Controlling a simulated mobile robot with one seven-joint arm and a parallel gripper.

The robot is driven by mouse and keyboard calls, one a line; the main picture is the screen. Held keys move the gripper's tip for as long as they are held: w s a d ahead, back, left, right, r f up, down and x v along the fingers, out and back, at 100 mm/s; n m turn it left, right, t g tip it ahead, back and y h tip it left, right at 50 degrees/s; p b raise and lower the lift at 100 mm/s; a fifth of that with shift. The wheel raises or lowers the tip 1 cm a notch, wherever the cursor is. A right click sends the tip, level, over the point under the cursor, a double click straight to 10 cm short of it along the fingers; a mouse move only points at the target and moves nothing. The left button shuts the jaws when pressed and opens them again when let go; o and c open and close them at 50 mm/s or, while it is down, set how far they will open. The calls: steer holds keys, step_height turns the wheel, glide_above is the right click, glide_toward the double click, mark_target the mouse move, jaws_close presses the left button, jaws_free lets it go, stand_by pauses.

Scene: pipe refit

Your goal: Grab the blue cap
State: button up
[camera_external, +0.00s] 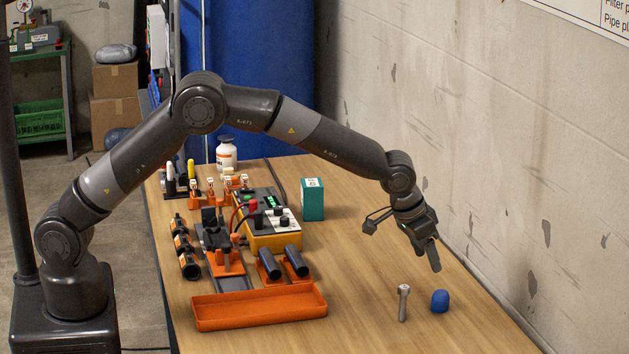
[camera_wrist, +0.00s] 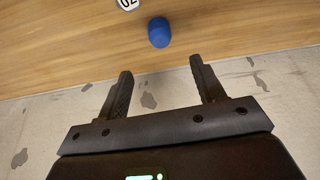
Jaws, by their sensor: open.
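The blue cap (camera_external: 440,301) stands on the wooden table near its right edge, a small rounded cylinder. In the wrist view the blue cap (camera_wrist: 159,32) lies beyond the fingertips, roughly centred between them. My gripper (camera_external: 436,268) is above the cap in the outside view, pointing down, with a gap to it. In the wrist view my gripper (camera_wrist: 160,66) has its two fingers spread wide with nothing between them.
A grey bolt-like piece (camera_external: 403,302) stands upright just left of the cap; a white top marked 02 (camera_wrist: 128,4) shows near the cap. An orange tray (camera_external: 262,318) and several pipe parts sit further left. A concrete wall (camera_external: 500,150) runs along the table's right side.

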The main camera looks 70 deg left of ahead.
mark_target(438, 292)
steer(key=x, duration=0.6)
steer(key=shift+w+d+f, duration=0.1)
steer(key=shift+d+f, duration=0.1)
steer(key=shift+s+x, duration=0.15)
steer(key=shift+x, duration=1.2)
steer(key=shift+s+x, duration=0.1)
steer(key=shift+x, duration=1.25)
steer(key=shift+a, duration=0.15)
steer(key=c, duration=1)
